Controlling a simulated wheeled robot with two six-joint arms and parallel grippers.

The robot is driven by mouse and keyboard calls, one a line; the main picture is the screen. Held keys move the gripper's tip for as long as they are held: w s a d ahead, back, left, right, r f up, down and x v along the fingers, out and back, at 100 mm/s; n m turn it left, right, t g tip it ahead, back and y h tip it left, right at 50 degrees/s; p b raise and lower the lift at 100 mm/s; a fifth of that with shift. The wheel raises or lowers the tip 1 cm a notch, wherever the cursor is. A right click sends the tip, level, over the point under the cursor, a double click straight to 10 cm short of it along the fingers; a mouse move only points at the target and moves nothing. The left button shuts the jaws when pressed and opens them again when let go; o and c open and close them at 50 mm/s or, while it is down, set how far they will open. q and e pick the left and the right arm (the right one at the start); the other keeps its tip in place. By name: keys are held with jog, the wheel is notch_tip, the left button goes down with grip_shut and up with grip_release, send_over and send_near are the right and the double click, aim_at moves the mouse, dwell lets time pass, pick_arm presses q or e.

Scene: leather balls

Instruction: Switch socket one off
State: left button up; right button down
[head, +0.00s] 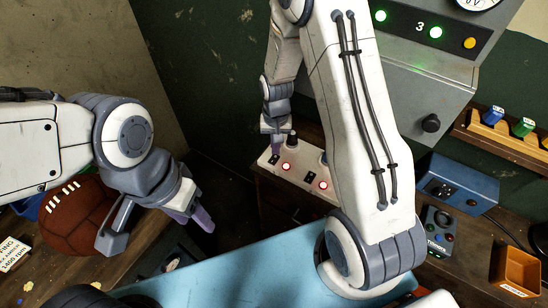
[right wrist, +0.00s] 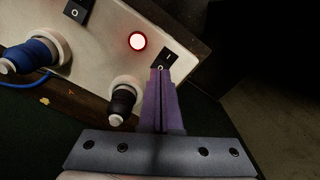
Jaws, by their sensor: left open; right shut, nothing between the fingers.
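A pale socket strip (head: 303,183) lies on a wooden surface behind my right arm. It carries black rocker switches and two lit red lamps, one at the left (head: 287,167) and one further right (head: 323,185). My right gripper (head: 276,149) is shut and empty over the strip's left end. In the right wrist view its purple fingertips (right wrist: 160,77) are at the lower edge of the end rocker switch (right wrist: 165,59); contact cannot be told. Beside that switch are a lit red lamp (right wrist: 138,41) and a black plug (right wrist: 123,99). No socket number is readable. My left gripper (head: 158,230) is open and empty.
A brown leather ball (head: 75,222) lies beside my left gripper. A blue plug (right wrist: 35,56) sits further along the strip. A grey panel (head: 420,85) with lamps stands behind; a blue box (head: 458,183) and orange bin (head: 516,270) are at right.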

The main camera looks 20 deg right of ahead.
jog(key=shift+f+b, duration=0.7)
jog(key=shift+f, duration=0.25)
dwell(0.8)
jog(key=shift+r, duration=0.1)
notch_tip(320, 180, up, 7)
jog(key=p, duration=0.6)
jog(key=shift+a, duration=0.1)
dwell(0.5)
jog(key=s+a+r+n+b, duration=0.3)
jog(key=s+a+r+n, duration=0.3)
jog(key=s+a+r, duration=0.5)
jog(key=s+a+r+n, duration=0.1)
jog(key=s+r+n, duration=0.1)
jog(key=s, duration=0.4)
jog(key=s+a+r+n+y+b, duration=0.1)
jog(key=s+r+n, duration=0.1)
jog(key=s, duration=0.4)
jog(key=shift+s+a+n, duration=0.4)
jog(key=shift+n, duration=0.5)
